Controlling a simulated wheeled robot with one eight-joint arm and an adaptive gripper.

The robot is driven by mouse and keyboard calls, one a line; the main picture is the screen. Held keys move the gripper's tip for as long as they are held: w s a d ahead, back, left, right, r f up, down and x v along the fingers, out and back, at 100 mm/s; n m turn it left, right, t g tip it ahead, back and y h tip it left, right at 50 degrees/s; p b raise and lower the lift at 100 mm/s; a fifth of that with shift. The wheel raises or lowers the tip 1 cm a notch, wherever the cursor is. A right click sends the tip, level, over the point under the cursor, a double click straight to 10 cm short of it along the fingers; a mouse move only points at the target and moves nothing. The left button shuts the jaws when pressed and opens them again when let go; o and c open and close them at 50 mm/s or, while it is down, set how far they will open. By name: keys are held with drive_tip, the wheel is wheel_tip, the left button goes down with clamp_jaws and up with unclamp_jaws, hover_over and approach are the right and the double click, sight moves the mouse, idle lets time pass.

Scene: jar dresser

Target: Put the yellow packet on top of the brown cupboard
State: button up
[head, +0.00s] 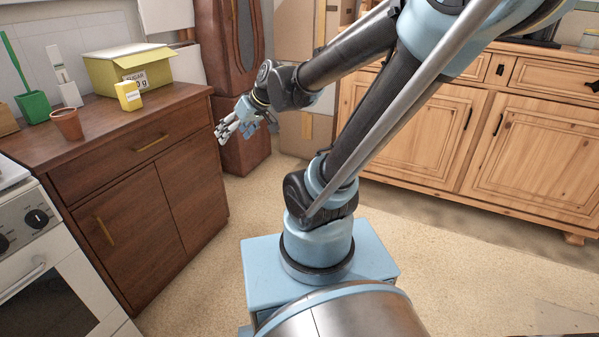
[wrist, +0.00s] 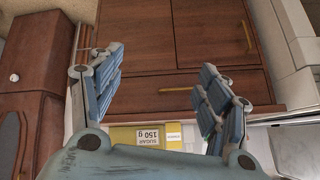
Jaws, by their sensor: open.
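A small yellow packet (head: 129,96) with a white label stands upright on a dark brown cupboard (head: 110,184) with a drawer and doors. In the wrist view the packet (wrist: 174,137) shows low between my fingers, and the cupboard (wrist: 205,40) fills the middle. My gripper (head: 232,129) is open and empty, in the air to the right of the cupboard and apart from the packet. Its spread fingers (wrist: 162,75) show in the wrist view. A tall dark brown piece of furniture (head: 229,45) stands behind my gripper.
A larger yellow sugar box (head: 105,70) is right behind the packet. A white stove (head: 55,255) adjoins at left; a light wood dresser (head: 520,150) stands right.

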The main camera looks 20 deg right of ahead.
drive_tip(key=s+d+f+m+g+h, duration=0.1)
drive_tip(key=s+d+f+m+h, duration=0.2)
drive_tip(key=s+d, duration=0.4)
drive_tip(key=s+d+f+m+g+h, duration=0.2)
drive_tip(key=s+d+f+m+h, duration=0.1)
drive_tip(key=s+d, duration=0.5)
drive_tip(key=shift+d+f, duration=0.85)
drive_tip(key=shift+d, duration=0.15)
drive_tip(key=shift+w+f, duration=0.2)
drive_tip(key=shift+w, duration=0.25)
